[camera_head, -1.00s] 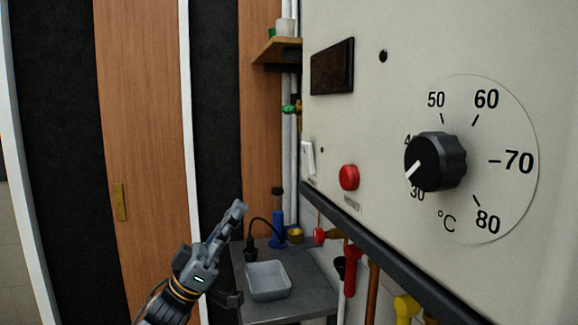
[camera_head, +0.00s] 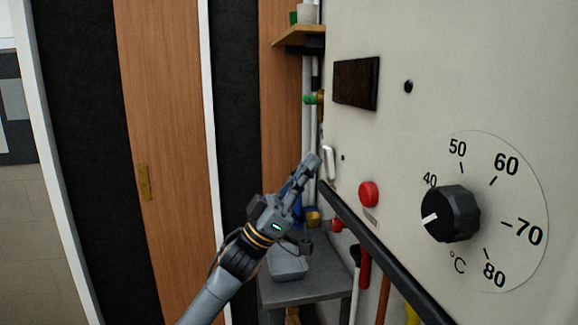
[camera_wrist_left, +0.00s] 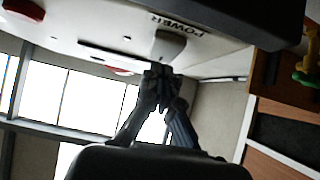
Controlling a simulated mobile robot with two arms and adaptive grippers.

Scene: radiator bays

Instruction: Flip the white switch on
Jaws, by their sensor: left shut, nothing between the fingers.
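The white switch (camera_head: 330,161) is on the left part of the cream control panel (camera_head: 440,110), near its edge. In the left wrist view the switch (camera_wrist_left: 170,45) is a pale rocker beside the word POWER. My left gripper (camera_head: 311,163) is shut and empty, its fingertips just left of the switch in the head view. In the wrist view its fingertips (camera_wrist_left: 160,76) are close to the switch. I cannot tell whether they touch it, or which way the switch is set. My right gripper is not in view.
A red button (camera_head: 368,194) and a black dial (camera_head: 450,213) are on the same panel. A dark rail (camera_head: 385,250) runs along its lower edge. Below stands a grey table (camera_head: 305,289) with a tray (camera_head: 288,268). A small shelf (camera_head: 300,37) is above.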

